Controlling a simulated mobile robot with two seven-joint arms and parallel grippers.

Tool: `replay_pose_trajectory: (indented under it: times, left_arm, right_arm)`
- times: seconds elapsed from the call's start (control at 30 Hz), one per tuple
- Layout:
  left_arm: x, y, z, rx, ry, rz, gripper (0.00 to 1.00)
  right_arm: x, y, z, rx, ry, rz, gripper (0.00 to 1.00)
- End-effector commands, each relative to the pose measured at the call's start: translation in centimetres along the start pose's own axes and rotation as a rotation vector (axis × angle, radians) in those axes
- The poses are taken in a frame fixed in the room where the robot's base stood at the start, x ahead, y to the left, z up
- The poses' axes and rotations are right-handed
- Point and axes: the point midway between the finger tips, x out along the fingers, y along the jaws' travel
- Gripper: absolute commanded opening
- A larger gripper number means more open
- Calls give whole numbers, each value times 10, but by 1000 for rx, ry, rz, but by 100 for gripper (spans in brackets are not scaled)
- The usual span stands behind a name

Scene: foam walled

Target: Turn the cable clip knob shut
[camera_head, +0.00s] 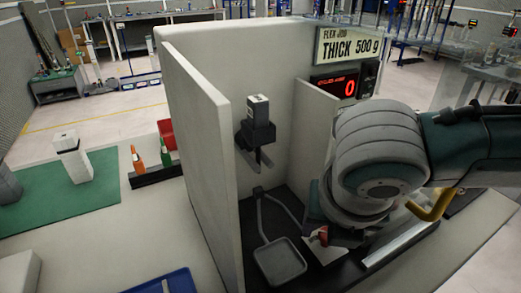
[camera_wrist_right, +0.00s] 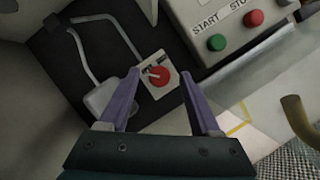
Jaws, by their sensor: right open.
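In the head view the pale block with a bit of red (camera_head: 322,237) shows below my right arm, partly hidden. My right gripper (camera_wrist_right: 160,74) is open. Its two purple fingers point toward the knob, one on each side of it in the right wrist view, with visible gaps. I cannot tell how far the fingertips are above the knob. My left gripper is not in view.
Pale walls (camera_head: 200,160) enclose the jig on its left and back. A black clamp-like fixture (camera_head: 258,135) is on the back wall. A grey pan (camera_head: 280,262) with a bent rod lies left of the knob. Green (camera_wrist_right: 217,42) and red (camera_wrist_right: 254,18) buttons are on a box at upper right.

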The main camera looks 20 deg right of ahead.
Motion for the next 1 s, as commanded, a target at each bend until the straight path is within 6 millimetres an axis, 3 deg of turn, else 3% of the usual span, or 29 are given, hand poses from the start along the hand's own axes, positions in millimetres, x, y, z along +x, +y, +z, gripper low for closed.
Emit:
replay_pose_trajectory:
  times: [0.33, 0.9, 1.0]
  left_arm:
    - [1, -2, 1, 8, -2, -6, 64]
    - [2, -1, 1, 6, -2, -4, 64]
    - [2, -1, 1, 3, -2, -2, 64]
  right_arm:
    - [6, 0, 0, -1, 0, 1, 64]
    - [5, 0, 0, 0, 0, 1, 0]
    - [5, 0, 0, 0, 0, 1, 0]
